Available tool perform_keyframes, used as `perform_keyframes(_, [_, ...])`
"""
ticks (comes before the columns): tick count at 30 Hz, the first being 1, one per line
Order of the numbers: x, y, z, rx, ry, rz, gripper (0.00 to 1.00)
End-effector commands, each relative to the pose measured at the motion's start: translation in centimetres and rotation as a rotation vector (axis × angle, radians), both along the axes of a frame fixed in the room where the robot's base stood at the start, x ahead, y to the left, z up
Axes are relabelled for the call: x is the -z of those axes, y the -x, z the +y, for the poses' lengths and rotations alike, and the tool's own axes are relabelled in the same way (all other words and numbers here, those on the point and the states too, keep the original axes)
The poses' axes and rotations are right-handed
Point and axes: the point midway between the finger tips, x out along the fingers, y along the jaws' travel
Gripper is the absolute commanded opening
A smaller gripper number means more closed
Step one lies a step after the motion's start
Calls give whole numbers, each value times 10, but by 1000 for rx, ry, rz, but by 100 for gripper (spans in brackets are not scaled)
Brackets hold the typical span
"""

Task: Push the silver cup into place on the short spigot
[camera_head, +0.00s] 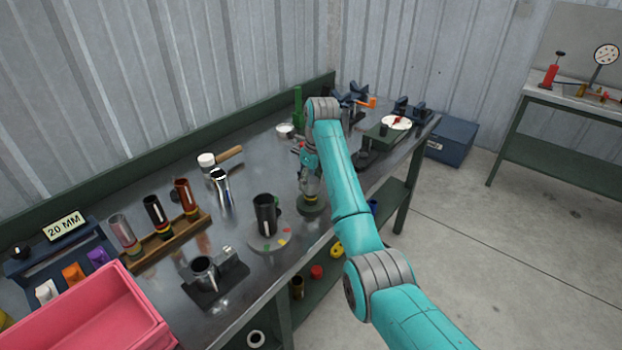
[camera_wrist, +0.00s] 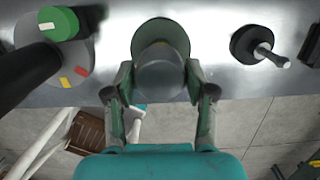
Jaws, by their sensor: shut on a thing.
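My gripper (camera_wrist: 160,82) is shut on a grey, silver-looking cup (camera_wrist: 160,74), one finger on each side. The cup stands over a round green base (camera_wrist: 158,28) at the front edge of the bench. In the head view, my gripper (camera_head: 309,180) is low over the green base (camera_head: 311,208), with a yellowish ring just above the base. The short spigot itself is hidden by the cup and gripper, so I cannot tell how far down the cup sits.
A dark cup (camera_head: 265,213) stands on a disc with coloured patches, left of my gripper. A polished tube (camera_head: 221,190) and a wooden rack (camera_head: 160,243) of tubes are farther left. A black base with a metal pin (camera_wrist: 262,48) is on the right in the wrist view.

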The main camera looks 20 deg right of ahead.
Motion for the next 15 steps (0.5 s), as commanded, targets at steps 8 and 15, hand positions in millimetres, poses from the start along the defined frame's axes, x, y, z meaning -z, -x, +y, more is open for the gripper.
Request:
perform_keyframes(8, [4,0,0,0,0,0,24])
perform_keyframes(15, [5,0,0,0,1,1,24])
